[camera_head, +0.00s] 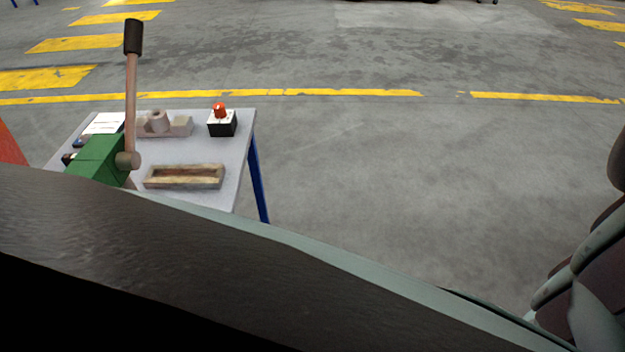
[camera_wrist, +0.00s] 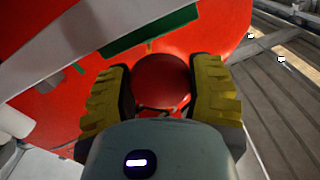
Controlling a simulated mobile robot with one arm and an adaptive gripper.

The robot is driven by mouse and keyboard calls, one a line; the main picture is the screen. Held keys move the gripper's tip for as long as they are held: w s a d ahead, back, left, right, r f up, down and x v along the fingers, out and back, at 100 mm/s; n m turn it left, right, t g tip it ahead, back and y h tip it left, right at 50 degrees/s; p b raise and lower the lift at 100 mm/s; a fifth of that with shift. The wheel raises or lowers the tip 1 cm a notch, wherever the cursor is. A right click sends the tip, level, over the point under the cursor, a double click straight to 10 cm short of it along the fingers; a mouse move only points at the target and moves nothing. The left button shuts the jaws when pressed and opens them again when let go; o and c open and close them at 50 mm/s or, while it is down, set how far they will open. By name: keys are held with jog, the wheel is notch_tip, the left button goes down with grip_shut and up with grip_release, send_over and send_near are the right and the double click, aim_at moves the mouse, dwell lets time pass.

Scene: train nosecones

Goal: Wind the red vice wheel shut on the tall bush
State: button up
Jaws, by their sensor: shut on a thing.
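In the wrist view, my gripper (camera_wrist: 163,72) has its two yellow-and-black fingers closed on a round red knob (camera_wrist: 162,84), one finger on each side. A large red surface (camera_wrist: 222,35) lies behind the knob; I cannot tell if it is the vice wheel or another part. In the head view, a short grey-brown cylinder (camera_head: 157,121) stands at a pale block on the table; I cannot tell if it is the tall bush.
The grey table (camera_head: 232,150) carries a green machine (camera_head: 97,158) with an upright black-topped lever (camera_head: 131,85), a shallow wooden tray (camera_head: 184,176) and a black-and-white box (camera_head: 222,126) with a red button. A red edge (camera_head: 10,146) shows at far left.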

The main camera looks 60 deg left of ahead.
jog(key=shift+f, duration=0.15)
jog(key=o, duration=1.2)
jog(key=v, duration=1.2)
jog(key=shift+a, duration=0.1)
